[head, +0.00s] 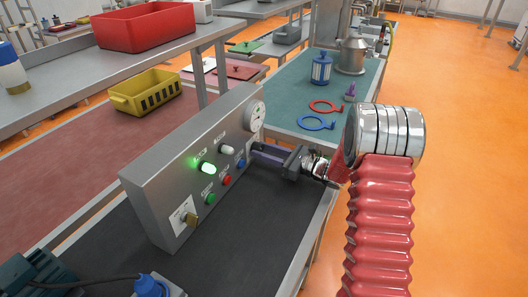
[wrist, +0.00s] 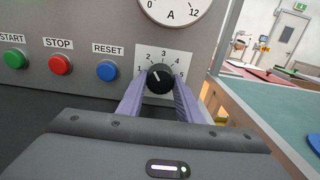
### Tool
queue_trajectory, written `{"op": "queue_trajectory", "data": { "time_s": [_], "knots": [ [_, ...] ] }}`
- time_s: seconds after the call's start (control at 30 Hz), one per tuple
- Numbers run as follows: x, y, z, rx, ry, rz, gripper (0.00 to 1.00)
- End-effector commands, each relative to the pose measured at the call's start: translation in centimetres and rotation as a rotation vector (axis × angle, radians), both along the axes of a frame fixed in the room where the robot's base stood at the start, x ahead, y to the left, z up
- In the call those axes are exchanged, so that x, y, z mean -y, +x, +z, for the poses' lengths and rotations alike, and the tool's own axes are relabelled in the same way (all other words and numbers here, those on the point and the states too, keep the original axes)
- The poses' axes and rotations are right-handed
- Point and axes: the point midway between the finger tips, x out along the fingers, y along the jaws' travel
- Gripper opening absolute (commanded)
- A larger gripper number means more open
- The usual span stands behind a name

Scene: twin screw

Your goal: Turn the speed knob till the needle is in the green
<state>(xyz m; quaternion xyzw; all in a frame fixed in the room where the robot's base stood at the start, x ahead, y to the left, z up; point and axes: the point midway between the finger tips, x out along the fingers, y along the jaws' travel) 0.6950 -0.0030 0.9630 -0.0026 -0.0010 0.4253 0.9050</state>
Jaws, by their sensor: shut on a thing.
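The speed knob (wrist: 160,78) is black with a white pointer line, on a white plate marked 1 to 5. The line leans up and left, roughly toward the 2. My gripper (wrist: 160,84) is shut on the knob, one purple finger on each side. In the head view my gripper (head: 257,152) reaches the right end of the panel and hides most of the knob. The round white gauge (wrist: 172,10) above the knob reads A, with 0 and 12 visible; its top is cut off. In the head view the gauge (head: 254,117) is too small to read needle or green.
The grey metal panel (head: 165,165) has a lit green lamp (head: 208,168), an unlit lamp (head: 227,149) and a key switch (head: 190,218). Green START (wrist: 14,59), red STOP (wrist: 60,64) and blue RESET (wrist: 107,70) buttons sit left of my fingers.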

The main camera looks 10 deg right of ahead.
Motion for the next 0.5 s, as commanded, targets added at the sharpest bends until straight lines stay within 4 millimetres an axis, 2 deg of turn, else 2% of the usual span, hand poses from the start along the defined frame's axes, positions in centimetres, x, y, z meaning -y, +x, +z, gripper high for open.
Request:
{"op": "queue_trajectory", "data": {
  "time_s": [0.5],
  "knots": [
    [-0.02,-0.06,-0.01,-0.289,0.240,0.000,0.10]
  ]
}}
